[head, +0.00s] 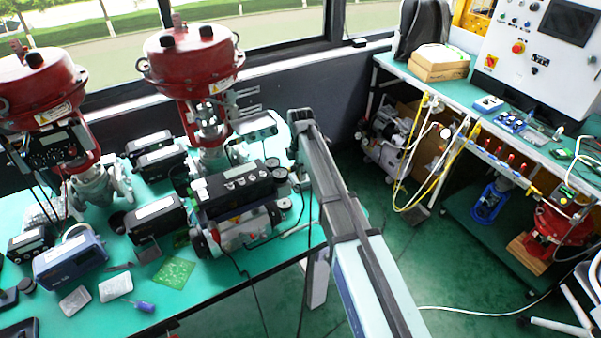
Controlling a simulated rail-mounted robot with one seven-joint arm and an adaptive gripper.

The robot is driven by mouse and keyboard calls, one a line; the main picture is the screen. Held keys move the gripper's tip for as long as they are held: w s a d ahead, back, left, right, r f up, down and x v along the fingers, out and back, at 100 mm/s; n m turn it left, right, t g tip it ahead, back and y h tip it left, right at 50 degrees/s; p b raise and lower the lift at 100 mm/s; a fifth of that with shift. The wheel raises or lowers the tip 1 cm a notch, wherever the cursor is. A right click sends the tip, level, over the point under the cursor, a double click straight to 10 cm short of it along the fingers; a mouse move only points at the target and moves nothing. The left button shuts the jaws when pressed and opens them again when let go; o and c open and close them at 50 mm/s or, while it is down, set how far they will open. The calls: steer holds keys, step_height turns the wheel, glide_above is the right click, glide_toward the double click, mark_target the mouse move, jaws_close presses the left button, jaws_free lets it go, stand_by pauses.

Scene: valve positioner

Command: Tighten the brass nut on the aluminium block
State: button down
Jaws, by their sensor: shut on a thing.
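My arm reaches from the bottom right up to the valve assembly on the green bench. Its end, with my gripper (294,178), is beside the right end of the black positioner (235,185), close to its gauges. The fingertips are small and mostly hidden. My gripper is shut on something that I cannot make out. I cannot pick out the brass nut or the aluminium block for sure; they are too small or hidden at this angle.
Two red actuators (192,58) stand on valves at the back of the bench (205,295). Loose devices, a green circuit board (174,272) and a screwdriver (140,305) lie on the left. A second bench (455,92) with a control cabinet (540,50) stands at right. Green floor lies between.

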steer(key=m, duration=0.4)
steer(key=shift+m, duration=0.3)
steer(key=m, duration=0.5)
steer(key=shift+b, duration=0.35)
steer(key=m, duration=1.1)
steer(key=c, duration=1.2)
jaws_free()
steer(key=shift+c, duration=0.2)
